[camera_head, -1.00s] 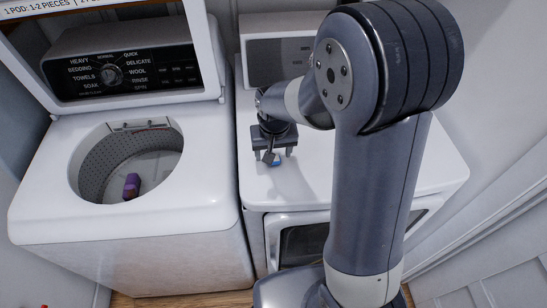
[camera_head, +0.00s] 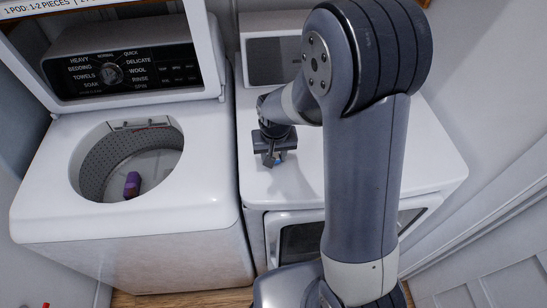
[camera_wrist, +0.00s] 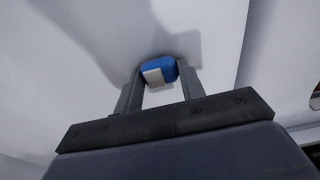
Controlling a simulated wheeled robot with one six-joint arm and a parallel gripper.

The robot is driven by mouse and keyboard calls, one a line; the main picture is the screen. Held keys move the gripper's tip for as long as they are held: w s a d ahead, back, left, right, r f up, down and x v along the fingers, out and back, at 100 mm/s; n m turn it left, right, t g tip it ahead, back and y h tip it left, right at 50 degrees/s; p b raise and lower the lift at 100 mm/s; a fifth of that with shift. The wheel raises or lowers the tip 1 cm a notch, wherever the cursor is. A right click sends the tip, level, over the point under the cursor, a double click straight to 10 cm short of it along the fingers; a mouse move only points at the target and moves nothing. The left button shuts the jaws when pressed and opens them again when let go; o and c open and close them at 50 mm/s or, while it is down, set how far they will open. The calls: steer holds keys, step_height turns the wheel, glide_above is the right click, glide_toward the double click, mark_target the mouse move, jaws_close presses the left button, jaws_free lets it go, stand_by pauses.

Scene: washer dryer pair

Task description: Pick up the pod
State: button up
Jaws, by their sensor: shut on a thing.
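The pod is small, blue and white. In the wrist view the pod (camera_wrist: 158,73) sits between the two fingertips of my gripper (camera_wrist: 155,82), which is shut on it. In the head view my gripper (camera_head: 274,160) is over the front left part of the white dryer top (camera_head: 310,185). Only a bit of the pod (camera_head: 278,162) shows there, the rest being hidden by the fingers. I cannot tell whether the pod touches the dryer top.
The washer (camera_head: 130,225) stands to the left with its lid up and a purple item (camera_head: 132,185) in its drum. The dryer's control panel (camera_head: 273,62) rises behind my gripper. A white wall and door panel are at the right.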

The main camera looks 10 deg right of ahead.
steer(key=shift+c, duration=1)
step_height(320, 180, up, 10)
steer(key=b, duration=0.1)
stand_by(0.6)
